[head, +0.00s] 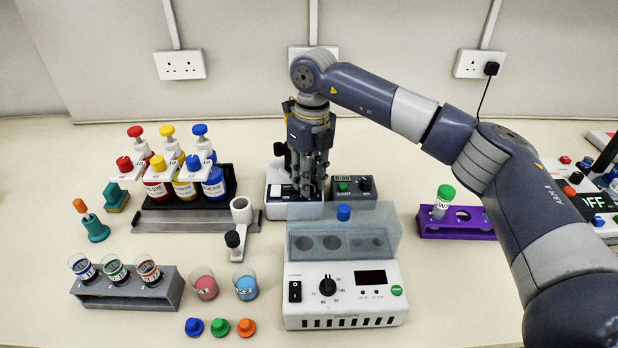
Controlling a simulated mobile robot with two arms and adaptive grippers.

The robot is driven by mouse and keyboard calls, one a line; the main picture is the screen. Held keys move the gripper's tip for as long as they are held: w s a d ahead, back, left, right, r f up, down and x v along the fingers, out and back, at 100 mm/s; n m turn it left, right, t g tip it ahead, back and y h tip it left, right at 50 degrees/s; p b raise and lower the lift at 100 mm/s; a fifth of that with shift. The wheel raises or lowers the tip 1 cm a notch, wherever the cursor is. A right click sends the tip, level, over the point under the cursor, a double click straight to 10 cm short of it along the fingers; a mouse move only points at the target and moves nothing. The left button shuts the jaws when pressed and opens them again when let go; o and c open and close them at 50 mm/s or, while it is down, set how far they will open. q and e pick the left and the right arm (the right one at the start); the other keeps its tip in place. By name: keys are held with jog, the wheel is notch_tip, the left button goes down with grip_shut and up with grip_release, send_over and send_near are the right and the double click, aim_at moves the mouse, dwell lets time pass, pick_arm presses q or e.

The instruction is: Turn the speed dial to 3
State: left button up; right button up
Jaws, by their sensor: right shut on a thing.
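My right gripper (311,192) points down over a small white device (283,207) at the back middle of the bench. Its fingers are closed together at the right part of the device's top. The speed dial itself cannot be made out; the fingers cover the spot where they grip, and no scale or number shows there. A black part of the device (279,148) shows behind and left of the gripper. My left gripper is not in view.
A timer reading 0:00 (353,188) stands right of the gripper. A white block heater (345,305) with a blue-tinted lid (297,222) is in front. A purple rack (455,233) stands right, and dye bottles (184,188) stand left. Bare bench lies far left.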

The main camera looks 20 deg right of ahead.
jog(key=shift+r, duration=0.15)
jog(key=o, duration=1.1)
jog(key=shift+c, duration=0.2)
notch_tip(320, 180, up, 12)
jog(key=shift+w+d, duration=0.15)
jog(key=shift+d, duration=0.1)
